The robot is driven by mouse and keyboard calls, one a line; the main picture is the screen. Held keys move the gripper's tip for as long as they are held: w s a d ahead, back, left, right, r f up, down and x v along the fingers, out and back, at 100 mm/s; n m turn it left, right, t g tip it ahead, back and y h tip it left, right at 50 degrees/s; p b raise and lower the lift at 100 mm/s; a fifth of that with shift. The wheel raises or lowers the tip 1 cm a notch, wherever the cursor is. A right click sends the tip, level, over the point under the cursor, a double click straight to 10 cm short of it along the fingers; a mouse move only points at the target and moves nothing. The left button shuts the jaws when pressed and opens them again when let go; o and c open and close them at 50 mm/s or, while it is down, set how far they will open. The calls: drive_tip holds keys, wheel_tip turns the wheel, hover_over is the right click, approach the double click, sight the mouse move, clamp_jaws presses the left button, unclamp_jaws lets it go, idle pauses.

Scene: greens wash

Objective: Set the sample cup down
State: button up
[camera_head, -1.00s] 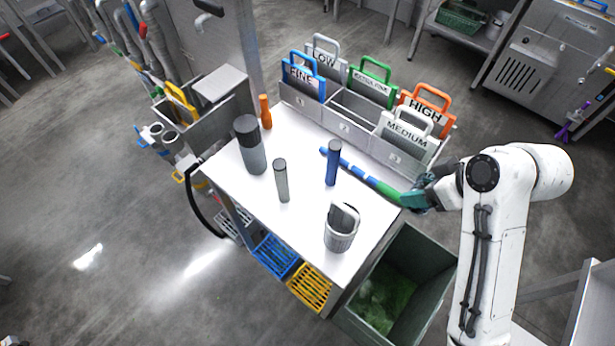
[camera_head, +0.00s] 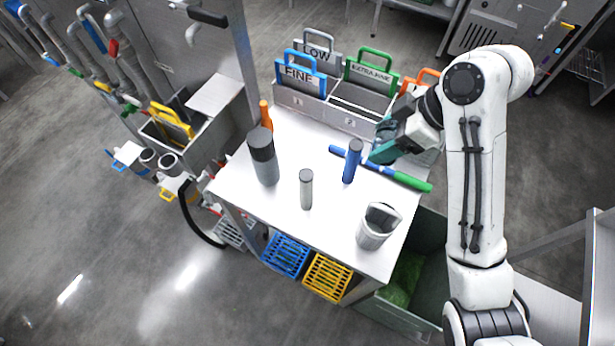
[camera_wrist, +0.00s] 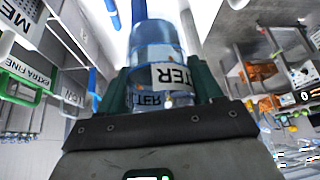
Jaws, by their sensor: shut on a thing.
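In the wrist view my gripper (camera_wrist: 160,92) is shut on the sample cup (camera_wrist: 150,48), a clear bluish vessel with a white label whose visible letters read "TER". The green fingers press it from both sides. In the head view my gripper (camera_head: 384,146) is over the right rear part of the white table (camera_head: 330,225), by the blue and green stick (camera_head: 410,181). The cup cannot be made out there, so its height above the table is unclear.
A tall black-capped bottle (camera_head: 265,165), a small grey cylinder (camera_head: 306,190), a blue cylinder (camera_head: 352,162) and a grey-white container (camera_head: 375,232) stand on the table. A row of labelled bins (camera_head: 335,115) lines its back edge. The front centre is clear.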

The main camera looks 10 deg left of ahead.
drive_tip(key=shift+a+f, duration=0.15)
drive_tip(key=shift+f+b, duration=1.65)
drive_tip(key=shift+f, duration=7.2)
drive_tip(key=shift+f, duration=0.2)
drive_tip(key=o, duration=1.2)
drive_tip(key=shift+o, duration=0.2)
drive_tip(key=shift+r, duration=0.1)
